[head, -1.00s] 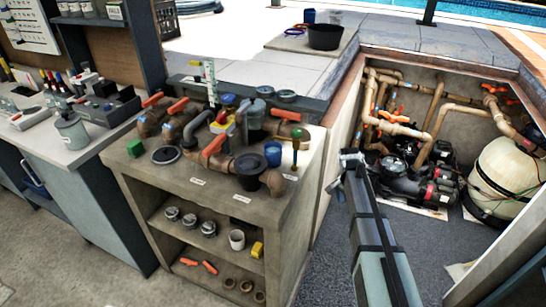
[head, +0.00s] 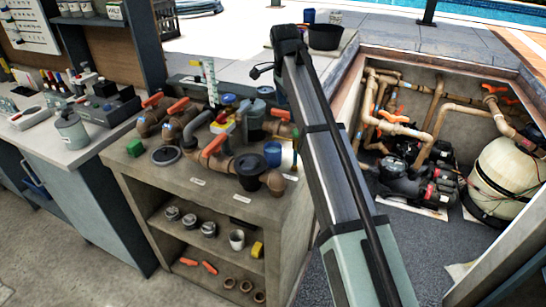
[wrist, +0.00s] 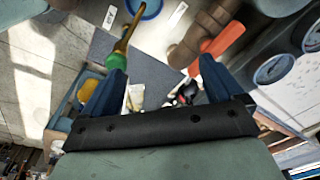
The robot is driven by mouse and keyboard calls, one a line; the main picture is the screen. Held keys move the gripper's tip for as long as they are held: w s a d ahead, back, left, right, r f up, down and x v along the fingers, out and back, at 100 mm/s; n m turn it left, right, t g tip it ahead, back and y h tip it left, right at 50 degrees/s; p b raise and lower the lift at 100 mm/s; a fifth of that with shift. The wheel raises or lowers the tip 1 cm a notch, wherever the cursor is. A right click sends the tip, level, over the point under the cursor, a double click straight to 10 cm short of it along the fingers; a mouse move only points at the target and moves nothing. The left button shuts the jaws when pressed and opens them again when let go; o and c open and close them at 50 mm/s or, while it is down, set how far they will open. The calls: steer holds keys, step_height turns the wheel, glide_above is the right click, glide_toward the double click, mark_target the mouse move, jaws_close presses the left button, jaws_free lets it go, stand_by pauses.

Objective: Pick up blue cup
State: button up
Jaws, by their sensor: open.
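A blue cup (head: 272,153) stands on the grey bench top, beside a black funnel-like fitting and brown pipes in the head view. In the wrist view a round blue rim (wrist: 150,7), which looks like this cup, shows at the top edge, cut off. My gripper (wrist: 162,62) is open and empty, its two blue fingers wide apart. The rim lies beyond the fingertips, apart from them. A green and yellow tool (wrist: 118,55) shows close by the left finger; I cannot tell whether they touch. In the head view my arm hides the gripper's fingers.
Brown pipes with orange handles (head: 217,143) crowd the bench left of the cup. A second blue container (head: 309,16) stands on the deck by a black tub (head: 325,36). The pit with pumps (head: 405,180) lies to the right.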

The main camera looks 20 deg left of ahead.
mark_target(273, 147)
steer(key=shift+g, duration=0.6)
steer(key=s+a, duration=0.3)
steer(key=s, duration=0.1)
steer(key=shift+s+f, duration=0.1)
steer(key=shift+f, duration=0.2)
step_height(273, 147, down, 14)
steer(key=shift+r, duration=0.15)
steer(key=shift+c, duration=0.2)
steer(key=c, duration=1.1)
steer(key=shift+r, duration=0.1)
steer(key=shift+c, duration=0.2)
